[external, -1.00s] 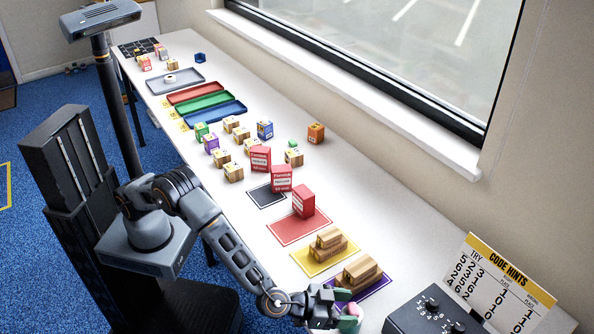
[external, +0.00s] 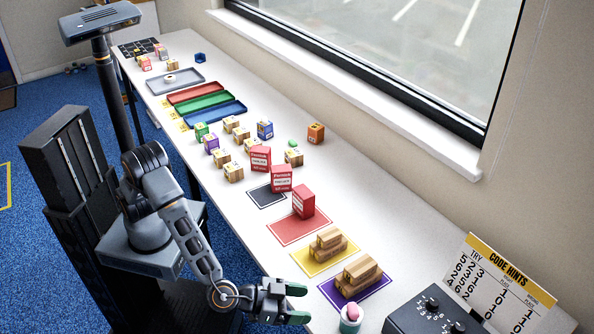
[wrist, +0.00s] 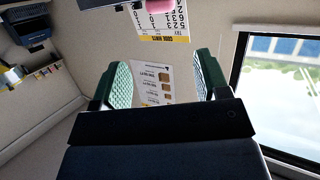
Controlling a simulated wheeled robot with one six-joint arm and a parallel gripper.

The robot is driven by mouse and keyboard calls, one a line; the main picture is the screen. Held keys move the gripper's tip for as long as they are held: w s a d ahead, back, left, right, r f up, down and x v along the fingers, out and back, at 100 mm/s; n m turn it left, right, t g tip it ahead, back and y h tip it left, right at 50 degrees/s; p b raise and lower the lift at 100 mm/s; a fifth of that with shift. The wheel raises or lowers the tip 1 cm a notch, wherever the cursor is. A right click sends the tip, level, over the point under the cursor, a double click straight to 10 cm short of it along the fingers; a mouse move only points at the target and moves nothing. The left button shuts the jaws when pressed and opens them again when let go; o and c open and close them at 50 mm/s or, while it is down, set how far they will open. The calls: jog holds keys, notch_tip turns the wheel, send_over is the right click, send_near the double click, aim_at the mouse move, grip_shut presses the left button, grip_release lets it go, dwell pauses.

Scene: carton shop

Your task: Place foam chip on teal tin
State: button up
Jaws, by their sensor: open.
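The teal tin (external: 350,325) stands upright near the table's front edge, left of the black dial box. The foam chip (external: 353,312), a pink rounded piece, sits at the top of the tin; whether it lies on the rim or partly inside is too small to tell. My gripper (external: 298,303) is open and empty, to the left of the tin and apart from it. Its green fingertips show in the wrist view (wrist: 165,80) with nothing between them. A pink patch, seemingly the foam chip (wrist: 160,4), shows at that view's top edge.
A black dial box (external: 435,312) and a code hints sign (external: 507,285) stand to the right. Wooden blocks lie on purple (external: 330,290) and yellow (external: 305,264) mats behind the tin. Red boxes (external: 303,201) and several cubes stand farther back.

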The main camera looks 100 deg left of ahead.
jog(key=s+a+r+m+g+h, duration=0.3)
jog(key=s+a+r+m+h, duration=0.1)
jog(key=s+a+r+h, duration=0.5)
jog(key=s+a+f+g+y, duration=0.2)
jog(key=s+a+f+g, duration=0.1)
jog(key=s+a, duration=0.4)
jog(key=s+a+f+g+y, duration=0.3)
jog(key=s+a, duration=0.5)
jog(key=s, duration=0.6)
jog(key=shift+s+a+g, duration=0.15)
jog(key=shift+a+g, duration=0.15)
jog(key=shift+g, duration=0.5)
jog(key=shift+r+p, duration=1)
jog(key=shift+r, duration=0.05)
